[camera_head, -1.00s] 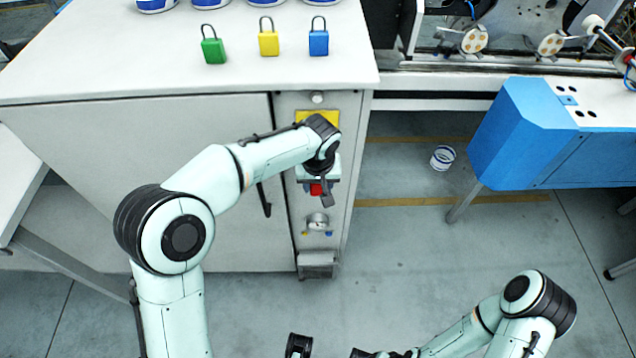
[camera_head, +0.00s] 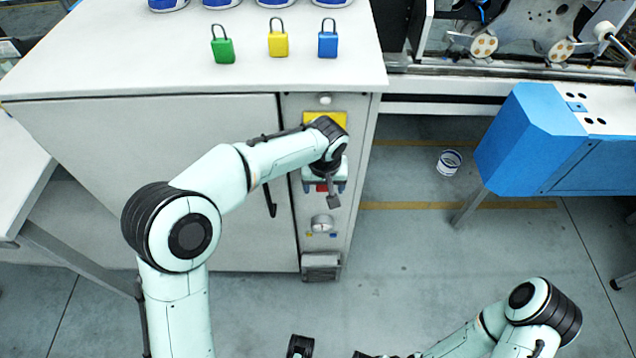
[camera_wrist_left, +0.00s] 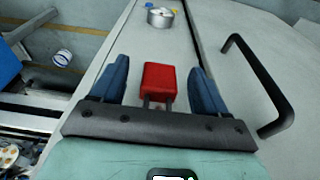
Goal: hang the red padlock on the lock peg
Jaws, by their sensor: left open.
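The red padlock (camera_wrist_left: 158,80) is between the two blue fingers of my left gripper (camera_wrist_left: 158,82), with a gap on each side. Its shackle points toward the gripper's palm. In the head view my left gripper (camera_head: 323,187) is at the front panel of the grey cabinet, and only a little red shows there beneath the wrist. The gripper is open. The lock peg is hidden, so I cannot tell how the shackle sits on it. My right arm (camera_head: 500,325) is at the lower right; its gripper is not in view.
Green (camera_head: 223,50), yellow (camera_head: 278,44) and blue (camera_head: 327,44) padlocks stand on the cabinet top. A round silver knob (camera_head: 322,224) is below the gripper. A black door handle (camera_wrist_left: 262,85) is close beside it. A blue machine housing (camera_head: 525,145) stands at right.

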